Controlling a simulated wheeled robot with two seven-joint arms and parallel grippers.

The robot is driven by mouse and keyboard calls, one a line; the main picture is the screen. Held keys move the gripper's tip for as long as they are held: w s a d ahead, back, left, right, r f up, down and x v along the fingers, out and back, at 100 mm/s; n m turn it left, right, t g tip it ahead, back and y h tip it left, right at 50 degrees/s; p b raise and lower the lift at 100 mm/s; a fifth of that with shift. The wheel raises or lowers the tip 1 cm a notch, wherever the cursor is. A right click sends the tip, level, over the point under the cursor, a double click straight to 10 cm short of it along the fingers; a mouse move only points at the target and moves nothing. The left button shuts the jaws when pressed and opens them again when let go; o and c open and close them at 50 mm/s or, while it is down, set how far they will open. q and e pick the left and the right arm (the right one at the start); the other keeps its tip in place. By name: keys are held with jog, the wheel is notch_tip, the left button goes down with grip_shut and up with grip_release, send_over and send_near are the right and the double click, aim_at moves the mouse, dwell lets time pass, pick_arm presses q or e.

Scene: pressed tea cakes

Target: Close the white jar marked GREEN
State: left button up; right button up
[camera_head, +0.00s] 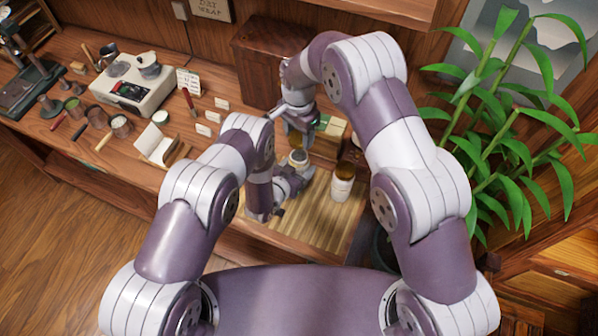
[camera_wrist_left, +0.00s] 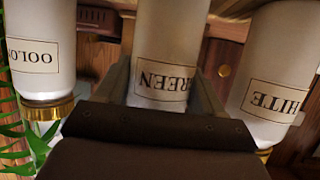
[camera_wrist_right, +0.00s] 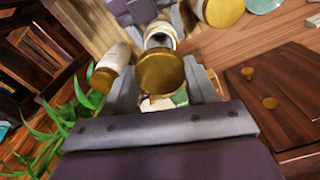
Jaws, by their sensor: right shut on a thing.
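The white jar marked GREEN (camera_wrist_left: 162,78) stands between my left gripper's fingers (camera_wrist_left: 165,90), which press against its sides. Its open top shows in the right wrist view (camera_wrist_right: 160,36) and small in the head view (camera_head: 298,158). My right gripper (camera_wrist_right: 163,88) is shut on a round gold lid (camera_wrist_right: 161,73). In the head view the right gripper (camera_head: 298,128) is above the jar, with the lid apart from it. My left gripper (camera_head: 290,183) is low beside the jar, partly hidden by its own arm.
A jar marked OOLONG (camera_wrist_left: 42,60), gold-lidded, stands on one side (camera_head: 342,184); a jar marked WHITE (camera_wrist_left: 278,80) stands on the other. A wooden cabinet (camera_head: 262,65) is behind, a leafy plant (camera_head: 505,120) at right. A scale (camera_head: 133,85) and tools fill the counter's left.

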pick_arm(q)
jog(key=shift+c, duration=0.6)
pick_arm(e)
jog(key=shift+f, duration=0.25)
send_over(298, 151)
jog(key=s, duration=0.2)
jog(key=shift+s+d+f, duration=0.1)
jog(key=shift+f, duration=2.15)
jog(key=shift+f, duration=0.9)
jog(key=shift+f, duration=0.55)
pick_arm(q)
grip_shut()
pick_arm(e)
jog(key=m, duration=0.6)
